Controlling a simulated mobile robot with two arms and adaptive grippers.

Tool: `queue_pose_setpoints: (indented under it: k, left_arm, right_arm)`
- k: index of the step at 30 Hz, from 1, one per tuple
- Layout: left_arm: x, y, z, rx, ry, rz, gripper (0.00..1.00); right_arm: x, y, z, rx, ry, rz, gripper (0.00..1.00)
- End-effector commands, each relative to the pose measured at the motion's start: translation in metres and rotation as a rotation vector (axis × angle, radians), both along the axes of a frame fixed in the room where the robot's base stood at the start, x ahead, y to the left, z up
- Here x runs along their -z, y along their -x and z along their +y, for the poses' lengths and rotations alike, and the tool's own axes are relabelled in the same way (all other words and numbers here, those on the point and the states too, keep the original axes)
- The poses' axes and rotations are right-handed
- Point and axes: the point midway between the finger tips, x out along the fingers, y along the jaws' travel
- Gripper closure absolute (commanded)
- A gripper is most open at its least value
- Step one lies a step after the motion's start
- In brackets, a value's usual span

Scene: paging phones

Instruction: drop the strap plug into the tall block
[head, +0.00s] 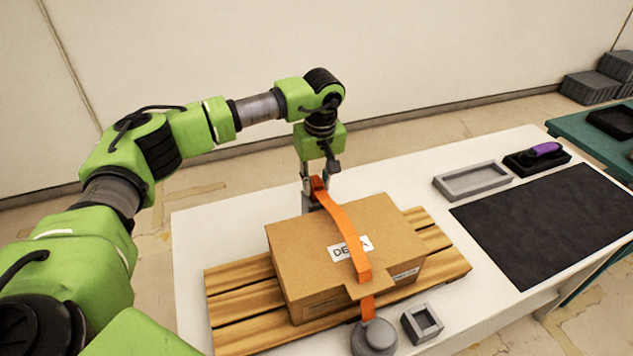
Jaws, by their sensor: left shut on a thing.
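An orange strap (347,235) runs over a brown cardboard box (300,254) from its far side down its near side. My left gripper (318,178) points down behind the box and is shut on the strap plug at the strap's far end; the fingers mostly hide the plug. A grey upright piece (308,204) shows just below the fingers, behind the box. It may be the tall block, but most of it is hidden. I cannot tell whether the plug touches it. The strap's near end meets a round grey piece (374,338). My right gripper is out of view.
The box rests on a slatted wooden pallet (236,307) on a white table (210,228). A small hollow grey block (408,326) stands near the front. At right are a grey tray (446,189), a purple-handled tool (543,149) and a dark mat (550,220).

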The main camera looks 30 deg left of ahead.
Motion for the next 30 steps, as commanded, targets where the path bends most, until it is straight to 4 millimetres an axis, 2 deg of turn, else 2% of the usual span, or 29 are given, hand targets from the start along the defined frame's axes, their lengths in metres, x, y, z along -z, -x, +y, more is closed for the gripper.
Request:
queue_pose_setpoints:
  k: [14,30]
  left_arm:
    - [0.001,0.0,0.0,0.0,0.0,0.0,0.98]
    - [0.011,0.0,0.0,0.0,0.0,0.0,0.98]
  right_arm:
    - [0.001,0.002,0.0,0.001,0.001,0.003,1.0]
    - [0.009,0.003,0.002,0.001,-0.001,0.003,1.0]
